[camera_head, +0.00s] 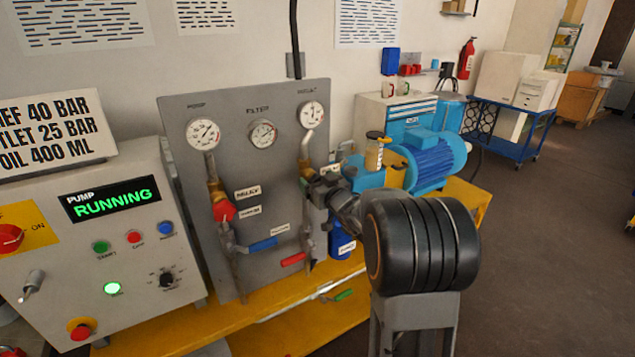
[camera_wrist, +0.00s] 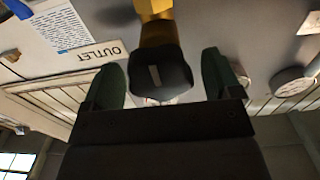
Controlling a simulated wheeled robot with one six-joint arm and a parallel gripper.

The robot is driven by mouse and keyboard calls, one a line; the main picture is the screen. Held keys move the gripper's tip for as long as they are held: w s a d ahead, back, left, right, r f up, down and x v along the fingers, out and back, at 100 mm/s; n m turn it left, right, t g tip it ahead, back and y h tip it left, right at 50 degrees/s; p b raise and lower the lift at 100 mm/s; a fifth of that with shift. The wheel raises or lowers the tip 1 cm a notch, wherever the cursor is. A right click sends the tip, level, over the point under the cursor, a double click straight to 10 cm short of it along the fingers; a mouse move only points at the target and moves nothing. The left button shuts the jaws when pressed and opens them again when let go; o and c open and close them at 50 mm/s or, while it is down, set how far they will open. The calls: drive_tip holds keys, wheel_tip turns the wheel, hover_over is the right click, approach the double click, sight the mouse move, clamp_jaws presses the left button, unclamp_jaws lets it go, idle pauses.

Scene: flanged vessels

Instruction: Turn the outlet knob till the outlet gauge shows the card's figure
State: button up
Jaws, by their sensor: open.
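The outlet knob (camera_wrist: 160,78) is black with a pale mark, on a brass valve body (camera_wrist: 155,12) in the wrist view. My gripper (camera_wrist: 162,88) is open, one finger on each side of the knob, with small gaps visible. In the head view my gripper (camera_head: 318,187) is at the panel's right side, where the knob is mostly hidden. The outlet gauge (camera_head: 312,115) is at the panel's upper right; its needle is too small to read surely. The card (camera_head: 50,135) at left reads "OUTLET 25 BAR".
The panel (camera_head: 265,190) also bears a pump gauge (camera_head: 203,134), a filter gauge (camera_head: 262,133), a red knob (camera_head: 224,211), a blue lever (camera_head: 263,245) and a red lever (camera_head: 293,259). The pump display (camera_head: 112,198) reads RUNNING. A blue motor (camera_head: 430,158) stands to the right.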

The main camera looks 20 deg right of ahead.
drive_tip(key=c, duration=0.9)
drive_tip(key=m+p, duration=0.2)
drive_tip(key=m, duration=0.1)
drive_tip(key=shift+d+r, duration=0.1)
drive_tip(key=shift+m, duration=1)
drive_tip(key=o, duration=0.9)
drive_tip(key=s+d+b, duration=0.1)
drive_tip(key=s, duration=1.2)
drive_tip(key=shift+s+d+b, duration=0.35)
drive_tip(key=shift+s, duration=0.05)
